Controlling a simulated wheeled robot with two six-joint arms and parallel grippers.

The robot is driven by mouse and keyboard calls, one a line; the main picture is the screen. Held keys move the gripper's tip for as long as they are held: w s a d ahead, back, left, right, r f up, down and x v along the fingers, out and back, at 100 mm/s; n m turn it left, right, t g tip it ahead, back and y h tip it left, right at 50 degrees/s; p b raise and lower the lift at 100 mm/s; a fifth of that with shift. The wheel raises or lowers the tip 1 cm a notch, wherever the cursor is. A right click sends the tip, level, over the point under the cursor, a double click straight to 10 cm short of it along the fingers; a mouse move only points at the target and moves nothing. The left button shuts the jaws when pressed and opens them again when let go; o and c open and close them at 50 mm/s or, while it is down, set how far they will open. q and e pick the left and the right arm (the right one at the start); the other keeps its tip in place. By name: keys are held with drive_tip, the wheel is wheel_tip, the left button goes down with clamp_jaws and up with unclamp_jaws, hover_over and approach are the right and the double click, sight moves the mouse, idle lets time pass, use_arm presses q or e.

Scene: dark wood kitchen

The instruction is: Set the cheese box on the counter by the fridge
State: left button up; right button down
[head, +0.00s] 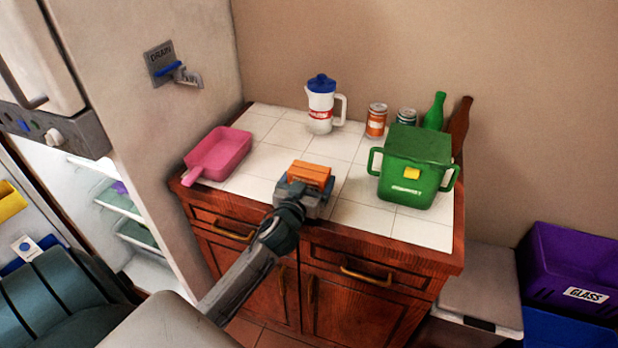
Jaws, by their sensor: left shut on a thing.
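An orange box (310,173), which I take to be the cheese box, is at the front middle of the counter in the head view. My left gripper (303,190) is shut on it, with the arm reaching up from the lower left. The gripper hides the box's near lower part. I cannot tell whether the box touches the tiles or hangs just above them. The counter (352,214) has a white tiled top and dark wood doors. The fridge (125,215) is on the left, open, with shelves showing. My right gripper is not in view.
A pink pan (219,153) lies at the counter's left. A white jug (320,105), two cans (376,121), bottles (434,112) and a green pot (415,165) stand at the back and right. Bare tiles surround the box. A purple bin (570,265) is at the far right.

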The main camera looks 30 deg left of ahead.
use_arm(q)
drive_tip(key=o, duration=0.8)
drive_tip(key=shift+o, duration=0.2)
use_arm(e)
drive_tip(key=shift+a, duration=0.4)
use_arm(q)
drive_tip(key=shift+s+d+f, duration=0.1)
drive_tip(key=shift+s, duration=0.3)
drive_tip(key=b+v, duration=0.3)
drive_tip(key=v, duration=0.8)
drive_tip(key=shift+b, duration=0.3)
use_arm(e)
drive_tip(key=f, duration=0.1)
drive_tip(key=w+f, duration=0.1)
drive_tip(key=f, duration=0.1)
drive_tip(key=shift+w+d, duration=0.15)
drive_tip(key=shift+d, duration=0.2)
use_arm(q)
drive_tip(key=shift+s+d, duration=0.1)
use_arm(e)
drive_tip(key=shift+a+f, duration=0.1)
